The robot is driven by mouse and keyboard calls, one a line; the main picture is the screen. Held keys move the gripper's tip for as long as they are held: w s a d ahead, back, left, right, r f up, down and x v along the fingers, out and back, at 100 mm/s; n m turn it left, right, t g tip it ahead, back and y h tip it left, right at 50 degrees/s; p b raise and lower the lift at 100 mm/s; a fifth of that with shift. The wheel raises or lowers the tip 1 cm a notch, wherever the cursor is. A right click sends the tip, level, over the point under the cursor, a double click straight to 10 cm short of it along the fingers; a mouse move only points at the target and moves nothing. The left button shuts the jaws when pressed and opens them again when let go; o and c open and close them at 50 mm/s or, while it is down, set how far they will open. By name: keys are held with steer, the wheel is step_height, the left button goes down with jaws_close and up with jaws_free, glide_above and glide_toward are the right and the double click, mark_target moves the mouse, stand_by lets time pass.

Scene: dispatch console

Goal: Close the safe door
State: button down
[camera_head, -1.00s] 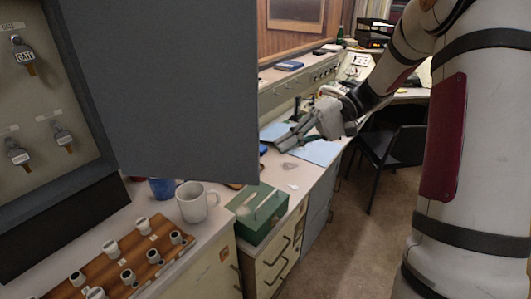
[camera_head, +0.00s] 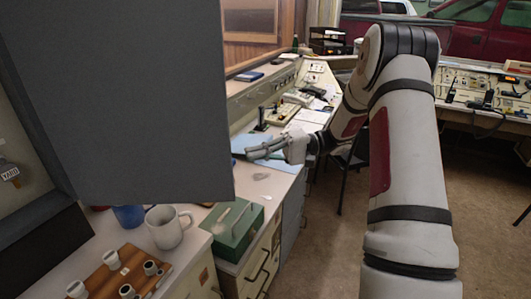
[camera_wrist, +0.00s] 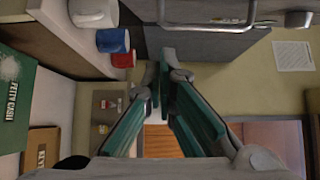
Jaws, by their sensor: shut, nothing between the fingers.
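The safe door (camera_head: 135,95) is a large grey panel that stands open, swung out from the dark safe cabinet (camera_head: 45,235) at the left of the head view. A key tagged YARD (camera_head: 9,172) shows inside the cabinet. In the wrist view the grey door (camera_wrist: 205,44) is at the top, with a silver bar handle (camera_wrist: 207,26). My gripper (camera_head: 250,153) is shut and empty, to the right of the door's free edge in the head view. In the wrist view the fingertips (camera_wrist: 158,78) are below the door; I cannot tell whether they touch it.
A green cash box (camera_head: 233,226), a white mug (camera_head: 166,228), a blue mug (camera_head: 128,217) and a wooden rack of stamps (camera_head: 105,277) stand on the counter by the door. A blue folder (camera_head: 240,142) lies beyond. Open floor (camera_head: 320,255) is at the right.

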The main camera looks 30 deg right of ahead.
steer(key=s+a+p, duration=0.2)
steer(key=a, duration=0.5)
steer(key=shift+s, duration=0.4)
steer(key=shift+p, duration=0.3)
